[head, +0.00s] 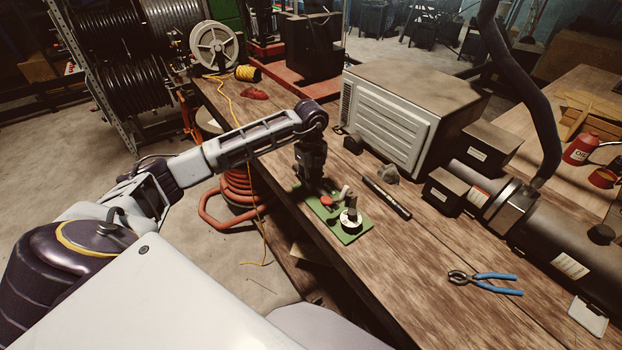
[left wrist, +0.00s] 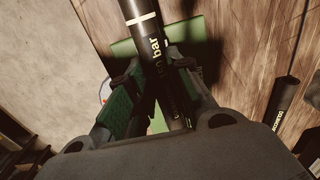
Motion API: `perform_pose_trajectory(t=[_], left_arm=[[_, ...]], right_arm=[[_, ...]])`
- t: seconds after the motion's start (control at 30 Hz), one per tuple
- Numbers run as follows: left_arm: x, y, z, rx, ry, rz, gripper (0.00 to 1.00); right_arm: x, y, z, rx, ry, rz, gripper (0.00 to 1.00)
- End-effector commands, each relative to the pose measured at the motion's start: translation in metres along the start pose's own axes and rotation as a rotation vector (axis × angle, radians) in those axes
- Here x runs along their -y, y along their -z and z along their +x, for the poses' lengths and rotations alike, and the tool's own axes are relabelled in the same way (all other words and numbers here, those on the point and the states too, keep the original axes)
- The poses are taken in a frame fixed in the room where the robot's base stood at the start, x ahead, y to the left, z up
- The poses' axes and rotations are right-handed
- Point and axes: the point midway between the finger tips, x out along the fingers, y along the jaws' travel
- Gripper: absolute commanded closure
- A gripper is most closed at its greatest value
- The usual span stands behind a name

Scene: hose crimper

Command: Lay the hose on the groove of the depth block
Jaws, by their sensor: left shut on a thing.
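In the head view the dark gripper hides most of the held hose. The green plate carries a red part (head: 326,201), a small pale piece (head: 345,193) and a round white and black part (head: 351,220). I cannot tell which part is the grooved depth block. My right gripper is out of view.
A second black hose (head: 387,197) lies on the bench right of the plate. Blue-handled pliers (head: 486,280) lie at front right. A large grey box (head: 395,110) and dark machine (head: 510,205) stand behind. Bare bench (head: 410,270) lies in front.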

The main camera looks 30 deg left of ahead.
Motion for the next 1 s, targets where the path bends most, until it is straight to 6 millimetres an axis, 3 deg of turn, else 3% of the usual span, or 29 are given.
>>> perform_pose_trajectory(t=[0.07,0.1,0.27,1.0], left_arm=[[-0.004,0.004,0.01,-0.008,-0.018,0.002,1.0],[-0.004,0.004,0.01,-0.008,-0.018,0.002,0.75],[-0.004,0.004,0.01,-0.009,-0.019,0.002,0.55],[-0.002,0.002,-0.002,-0.003,-0.008,0.001,0.54]], right_arm=[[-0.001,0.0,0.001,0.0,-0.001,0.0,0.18],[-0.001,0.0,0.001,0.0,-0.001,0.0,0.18],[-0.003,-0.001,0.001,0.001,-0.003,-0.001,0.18],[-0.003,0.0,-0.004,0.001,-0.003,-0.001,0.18]])
